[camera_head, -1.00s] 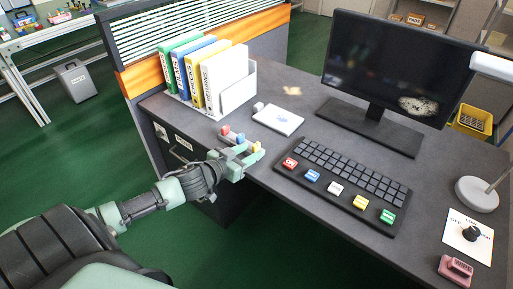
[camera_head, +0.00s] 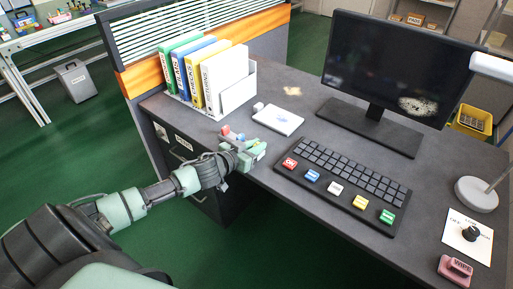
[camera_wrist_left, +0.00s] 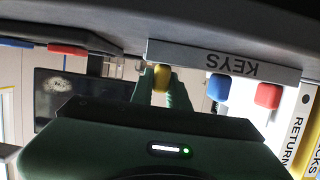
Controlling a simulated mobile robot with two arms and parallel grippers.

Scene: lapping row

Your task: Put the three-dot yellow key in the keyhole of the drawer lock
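The yellow key (camera_wrist_left: 162,78) shows in the left wrist view at the keys rack (camera_wrist_left: 222,66), between my left fingertips (camera_wrist_left: 162,92). Whether the fingers press on it is unclear, and its dots cannot be made out. A blue key (camera_wrist_left: 219,87) and a red key (camera_wrist_left: 267,95) sit beside it, outside the fingers. In the head view my left gripper (camera_head: 248,154) is at the desk's front edge, partly covering the rack and keys. The dark drawer front (camera_head: 182,150) is left of it, under the desk top; its keyhole is too small to tell. My right gripper is not in view.
Binders (camera_head: 208,78) stand at the desk's back left. A white pad (camera_head: 278,120) lies behind the gripper, and a keyboard (camera_head: 345,185) to its right. A monitor (camera_head: 385,70) stands behind. The green floor in front of the desk is open.

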